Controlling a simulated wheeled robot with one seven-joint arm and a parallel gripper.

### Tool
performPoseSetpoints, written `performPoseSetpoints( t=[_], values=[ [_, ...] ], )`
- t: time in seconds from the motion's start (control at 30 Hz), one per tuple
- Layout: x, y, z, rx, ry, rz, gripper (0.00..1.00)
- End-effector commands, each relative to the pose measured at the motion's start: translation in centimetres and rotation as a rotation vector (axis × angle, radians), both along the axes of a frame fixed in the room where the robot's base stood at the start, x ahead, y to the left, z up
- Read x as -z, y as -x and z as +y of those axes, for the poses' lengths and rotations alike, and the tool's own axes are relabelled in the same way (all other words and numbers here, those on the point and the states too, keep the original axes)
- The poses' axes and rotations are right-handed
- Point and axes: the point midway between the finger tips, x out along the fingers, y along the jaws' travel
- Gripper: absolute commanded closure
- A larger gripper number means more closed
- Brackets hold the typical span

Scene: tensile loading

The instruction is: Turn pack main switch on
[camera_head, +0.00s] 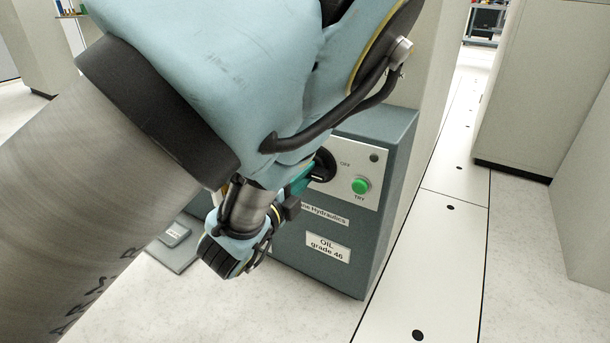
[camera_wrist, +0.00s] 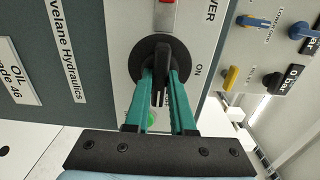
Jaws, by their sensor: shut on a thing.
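The pack main switch (camera_wrist: 148,52) is a round black rotary dial with a raised black handle (camera_wrist: 159,84) on a pale panel. My gripper (camera_wrist: 160,78) has its teal fingers closed on both sides of this handle. In the wrist view the handle runs up and down the picture, and the ON mark lies to the right of the dial, so the handle does not point at ON. In the head view the switch (camera_head: 325,165) is partly hidden by my arm, with the OFF mark to its right. A teal finger of my gripper (camera_head: 300,181) reaches the dial.
A green TRY button (camera_head: 360,186) sits below and right of the dial, close to my fingers. The grey-green hydraulics cabinet (camera_head: 385,150) carries an oil label (camera_head: 327,246). Coloured valve handles (camera_wrist: 246,20) stand to the right in the wrist view. Floor right of the cabinet is clear.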

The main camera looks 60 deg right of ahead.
Motion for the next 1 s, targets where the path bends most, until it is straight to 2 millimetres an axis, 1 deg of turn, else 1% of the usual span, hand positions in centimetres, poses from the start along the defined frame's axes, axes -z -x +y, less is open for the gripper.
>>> performPoseSetpoints(
  t=[0.03,0.07,0.1,0.63,0.87,1.0],
  values=[
    [0.02,0.00,0.01,0.000,-0.001,0.000,0.96],
    [0.02,0.00,0.01,0.000,-0.001,0.000,0.99],
    [0.02,0.00,0.01,0.000,-0.001,0.000,1.00],
    [-0.01,-0.04,0.03,-0.001,-0.003,0.027,1.00],
    [-0.16,-0.14,0.01,-0.003,-0.007,0.141,1.00],
    [-0.17,-0.19,0.02,-0.003,-0.014,0.255,1.00]
  ],
)
